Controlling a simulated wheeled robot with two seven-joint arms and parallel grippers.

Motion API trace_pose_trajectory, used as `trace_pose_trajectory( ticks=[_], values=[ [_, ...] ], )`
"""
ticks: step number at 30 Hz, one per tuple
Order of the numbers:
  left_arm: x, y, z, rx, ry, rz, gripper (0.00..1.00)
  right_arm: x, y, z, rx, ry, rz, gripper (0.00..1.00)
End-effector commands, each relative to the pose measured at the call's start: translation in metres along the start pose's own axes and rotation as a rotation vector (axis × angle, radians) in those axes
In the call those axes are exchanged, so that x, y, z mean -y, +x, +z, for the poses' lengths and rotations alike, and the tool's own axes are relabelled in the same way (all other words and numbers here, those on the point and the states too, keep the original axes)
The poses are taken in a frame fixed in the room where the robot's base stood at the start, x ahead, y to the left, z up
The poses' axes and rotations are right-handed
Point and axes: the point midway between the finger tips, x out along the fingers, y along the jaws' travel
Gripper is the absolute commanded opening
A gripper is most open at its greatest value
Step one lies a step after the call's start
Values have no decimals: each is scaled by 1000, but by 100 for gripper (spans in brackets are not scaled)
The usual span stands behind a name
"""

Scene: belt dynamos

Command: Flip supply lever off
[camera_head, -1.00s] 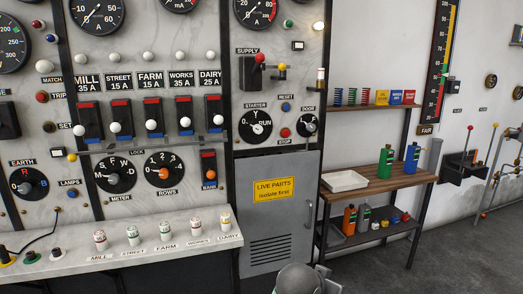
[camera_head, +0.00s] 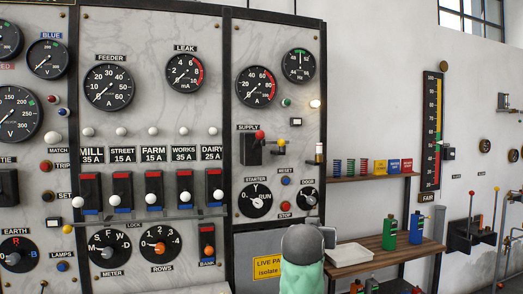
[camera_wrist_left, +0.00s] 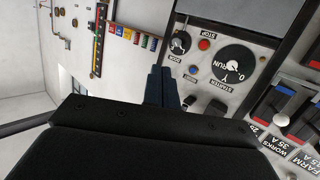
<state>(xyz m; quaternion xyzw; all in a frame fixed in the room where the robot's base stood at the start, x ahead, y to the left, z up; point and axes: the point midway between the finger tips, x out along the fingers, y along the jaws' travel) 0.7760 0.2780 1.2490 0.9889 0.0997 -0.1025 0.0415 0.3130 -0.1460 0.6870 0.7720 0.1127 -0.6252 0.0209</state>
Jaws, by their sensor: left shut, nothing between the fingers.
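The supply lever (camera_head: 260,136) has a red knob and stands out from a black block under the SUPPLY label on the panel. A yellow-tipped piece (camera_head: 281,143) is just right of it. A grey and green part of my arm rises at the bottom of the head view, below and right of the lever; no fingertips show there. In the left wrist view my left gripper (camera_wrist_left: 160,76) is shut and empty, in front of the panel by the starter dial (camera_wrist_left: 236,63) and the red stop button (camera_wrist_left: 204,44). I cannot make out the lever there. My right gripper is not in view.
The door knob (camera_head: 310,198), starter dial (camera_head: 255,200) and blue reset button (camera_head: 285,181) lie below the lever. A row of black feeder switches (camera_head: 153,188) is to the left. A shelf (camera_head: 372,177) and a bench with a white tray (camera_head: 347,254) stand at right.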

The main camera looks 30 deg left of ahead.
Motion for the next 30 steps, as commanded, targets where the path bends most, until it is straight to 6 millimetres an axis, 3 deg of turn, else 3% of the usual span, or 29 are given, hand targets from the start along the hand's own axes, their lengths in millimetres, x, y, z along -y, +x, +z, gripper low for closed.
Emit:
trace_pose_trajectory(
  ticks=[1, 9, 18, 25, 30],
  values=[
    [6, 1, -21, -32, -16, -19, 0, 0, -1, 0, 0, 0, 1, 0],
    [46, 6, -116, -200, -103, -160, 0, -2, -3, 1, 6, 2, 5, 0],
    [105, 11, -199, -392, -178, -365, 0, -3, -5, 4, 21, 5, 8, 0],
    [146, 29, -212, -511, -149, -540, 0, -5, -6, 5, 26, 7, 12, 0],
    [162, 36, -224, -635, -67, -643, 0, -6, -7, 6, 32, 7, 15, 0]
  ],
)
